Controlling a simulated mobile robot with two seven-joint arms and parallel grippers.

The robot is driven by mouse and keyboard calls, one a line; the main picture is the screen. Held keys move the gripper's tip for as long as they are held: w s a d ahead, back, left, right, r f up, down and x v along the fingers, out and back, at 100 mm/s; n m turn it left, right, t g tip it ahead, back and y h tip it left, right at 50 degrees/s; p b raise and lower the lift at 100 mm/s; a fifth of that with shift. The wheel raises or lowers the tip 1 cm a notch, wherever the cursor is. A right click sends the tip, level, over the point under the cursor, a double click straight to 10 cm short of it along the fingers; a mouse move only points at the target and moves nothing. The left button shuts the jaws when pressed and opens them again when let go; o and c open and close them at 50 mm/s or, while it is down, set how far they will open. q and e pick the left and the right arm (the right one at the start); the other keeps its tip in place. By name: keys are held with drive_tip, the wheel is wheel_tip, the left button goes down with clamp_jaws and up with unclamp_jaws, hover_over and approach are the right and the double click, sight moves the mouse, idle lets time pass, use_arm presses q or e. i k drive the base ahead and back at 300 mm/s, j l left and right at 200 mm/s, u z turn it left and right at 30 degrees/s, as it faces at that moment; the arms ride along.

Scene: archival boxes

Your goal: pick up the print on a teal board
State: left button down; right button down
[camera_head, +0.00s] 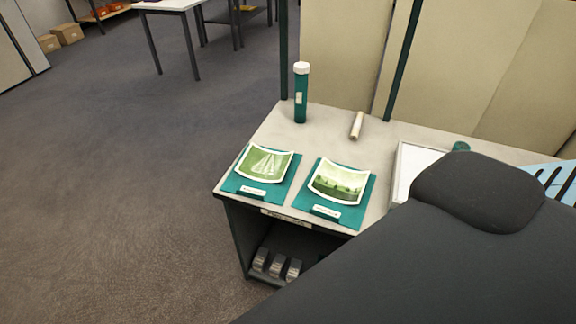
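Two curled prints lie on teal boards on the worktable. The left print (265,163) shows converging pale lines on green and rests on the left teal board (285,191). The right print (338,183) shows a green landscape under a pale sky and rests on the right teal board (352,216). Each board has a small white label at its front edge. The prints' edges bend up from the boards. Neither of my grippers is in view, and nothing touches the prints.
The worktable (318,143) also holds a teal tube with a white cap (301,93), a small pale roll (357,125) and a white tray (402,172). A large dark shape covers the table's right front. Open floor (110,190) lies to the left.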

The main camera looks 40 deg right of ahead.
sight(261, 174)
drive_tip(key=i+j+z, duration=0.15)
drive_tip(key=z, duration=0.2)
drive_tip(key=i+j+z, duration=0.15)
drive_tip(key=z, duration=0.2)
drive_tip(key=i+j+z, duration=0.1)
drive_tip(key=j+z, duration=0.3)
drive_tip(key=i+j+z, duration=0.1)
drive_tip(key=j+z, duration=0.65)
